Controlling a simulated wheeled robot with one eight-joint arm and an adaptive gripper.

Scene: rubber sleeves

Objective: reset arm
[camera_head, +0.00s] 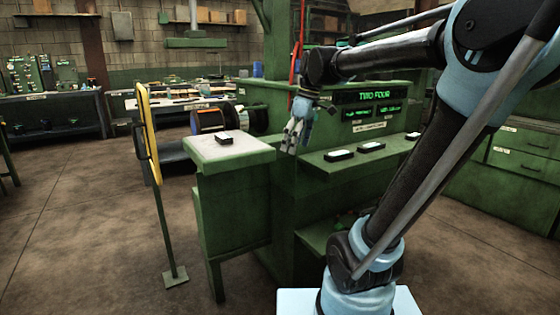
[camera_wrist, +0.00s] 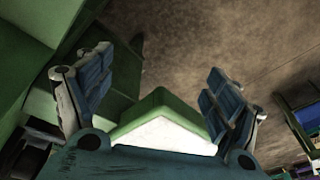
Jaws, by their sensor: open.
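My gripper (camera_head: 298,137) hangs at the end of my arm, fingers pointing down, in front of the green machine and just right of the pale-topped stand. In the wrist view my gripper (camera_wrist: 155,95) has its two blue fingers spread wide apart with nothing between them. Below and between them the wrist view shows the white top (camera_wrist: 165,137) of a green stand and the brown floor. In the head view my arm reaches up from the lower right and bends over toward the left.
The green stand (camera_head: 230,148) bears a small dark item (camera_head: 224,138). Several similar items, one of them here (camera_head: 340,155), lie on the green machine's ledge under a lit display (camera_head: 375,97). A yellow-edged panel on a post (camera_head: 150,135) stands left. Open floor (camera_head: 80,240) lies at left.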

